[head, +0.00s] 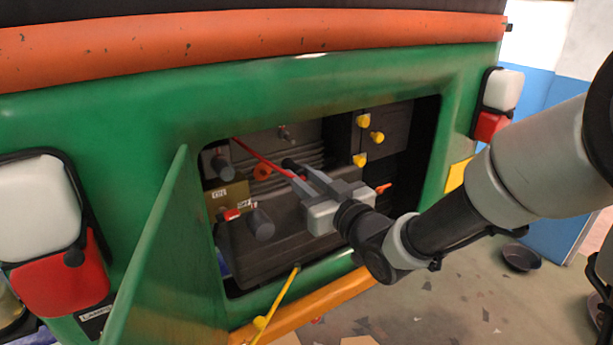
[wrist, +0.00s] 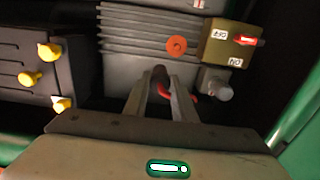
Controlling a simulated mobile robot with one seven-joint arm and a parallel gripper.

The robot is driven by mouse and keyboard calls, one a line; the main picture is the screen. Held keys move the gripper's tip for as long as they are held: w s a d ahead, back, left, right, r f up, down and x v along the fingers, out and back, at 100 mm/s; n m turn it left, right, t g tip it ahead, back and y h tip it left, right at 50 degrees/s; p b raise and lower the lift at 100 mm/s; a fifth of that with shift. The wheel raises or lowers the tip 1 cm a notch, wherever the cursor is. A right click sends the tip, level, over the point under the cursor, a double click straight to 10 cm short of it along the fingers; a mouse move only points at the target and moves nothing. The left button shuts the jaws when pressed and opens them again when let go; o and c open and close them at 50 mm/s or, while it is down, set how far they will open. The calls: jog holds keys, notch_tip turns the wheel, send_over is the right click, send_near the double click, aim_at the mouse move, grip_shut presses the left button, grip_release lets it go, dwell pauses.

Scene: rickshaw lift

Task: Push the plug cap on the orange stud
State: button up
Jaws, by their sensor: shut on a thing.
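The orange stud (head: 263,172) is a short orange round piece on the dark ribbed machinery inside the green opening. It also shows in the wrist view (wrist: 176,46) as an orange disc with a dark centre. My gripper (head: 297,176) is inside the opening, just right of the stud in the head view. It is shut on a small dark piece, apparently the plug cap (wrist: 160,76), with red beside it. The cap also shows at the fingertips in the head view (head: 290,163). It appears apart from the stud. Its far end is hard to make out.
An olive switch box (wrist: 222,44) with a red switch and labels stands beside the stud. A grey cylinder (wrist: 217,84) is below it. Several yellow knobs (head: 362,120) are on the right. The open green door (head: 155,255) hangs at the left. A yellow rod (head: 277,304) stands in front.

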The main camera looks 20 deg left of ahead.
jog(key=shift+s+a+f+b, duration=0.2)
jog(key=shift+s+f+b, duration=0.3)
jog(key=shift+f+b, duration=0.25)
jog(key=shift+s+a+f+b, duration=0.15)
jog(key=shift+s+f+b, duration=0.4)
jog(key=shift+f+b, duration=0.2)
jog(key=shift+s+a+f+b, duration=0.2)
jog(key=shift+s+f+b, duration=0.3)
jog(key=shift+f+b, duration=0.2)
jog(key=b+x, duration=0.2)
jog(key=x, duration=0.4)
jog(key=shift+b, duration=0.4)
dwell(1.5)
jog(key=shift+w+a+r+b, duration=0.1)
jog(key=shift+w+a+b, duration=0.3)
jog(key=shift+b, duration=0.3)
dwell(2.0)
jog(key=o, duration=1.1)
jog(key=shift+c, duration=0.4)
jog(key=shift+c, duration=0.4)
